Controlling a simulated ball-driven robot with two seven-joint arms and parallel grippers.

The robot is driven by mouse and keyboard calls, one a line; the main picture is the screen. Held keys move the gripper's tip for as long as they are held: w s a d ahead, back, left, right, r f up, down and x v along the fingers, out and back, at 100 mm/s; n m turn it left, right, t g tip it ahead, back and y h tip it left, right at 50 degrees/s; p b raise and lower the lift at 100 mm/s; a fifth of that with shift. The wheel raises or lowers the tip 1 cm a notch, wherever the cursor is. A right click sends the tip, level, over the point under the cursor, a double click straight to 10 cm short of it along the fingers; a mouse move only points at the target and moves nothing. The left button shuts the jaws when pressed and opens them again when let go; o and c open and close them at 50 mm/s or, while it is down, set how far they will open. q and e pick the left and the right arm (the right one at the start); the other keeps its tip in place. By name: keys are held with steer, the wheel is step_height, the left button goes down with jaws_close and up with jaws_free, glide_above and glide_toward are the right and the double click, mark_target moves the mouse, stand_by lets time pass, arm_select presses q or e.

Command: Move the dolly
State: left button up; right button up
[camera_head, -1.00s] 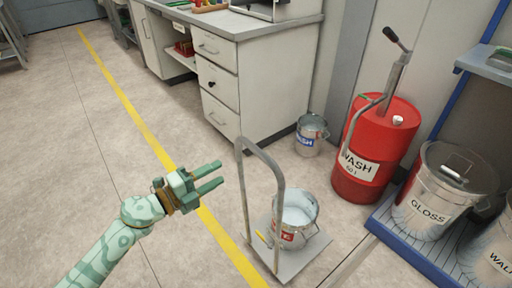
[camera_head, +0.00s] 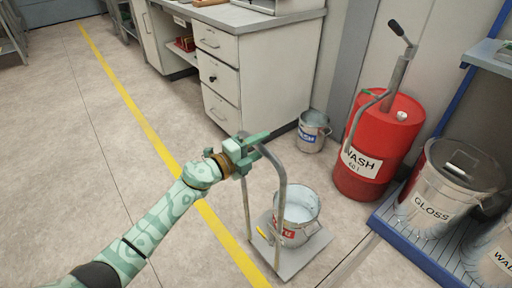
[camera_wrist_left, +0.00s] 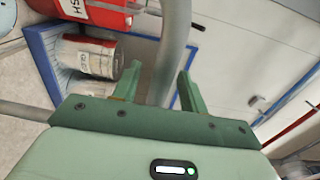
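The dolly (camera_head: 292,262) is a small grey platform with a tall bent-tube handle (camera_head: 281,200), standing on the floor in the head view. A white-filled metal bucket with a red label (camera_head: 299,212) stands on its platform. My left gripper (camera_head: 256,140) is at the top of the handle and hides part of the top bar. In the left wrist view the grey handle tube (camera_wrist_left: 173,45) passes between the two green fingers (camera_wrist_left: 158,88). They are apart, with a visible gap on the left side of the tube, so the gripper is open around it. My right gripper is not in view.
A red WASH drum (camera_head: 375,150) with a pump and a small bucket (camera_head: 313,132) stand behind the dolly. A blue-edged pallet (camera_head: 418,245) with a GLOSS can (camera_head: 445,190) is at right. A drawer cabinet (camera_head: 255,80) is behind. Floor left of the yellow line (camera_head: 150,135) is clear.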

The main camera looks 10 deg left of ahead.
arm_select(q)
jaws_close()
steer(key=shift+f, duration=0.15)
stand_by(1.1)
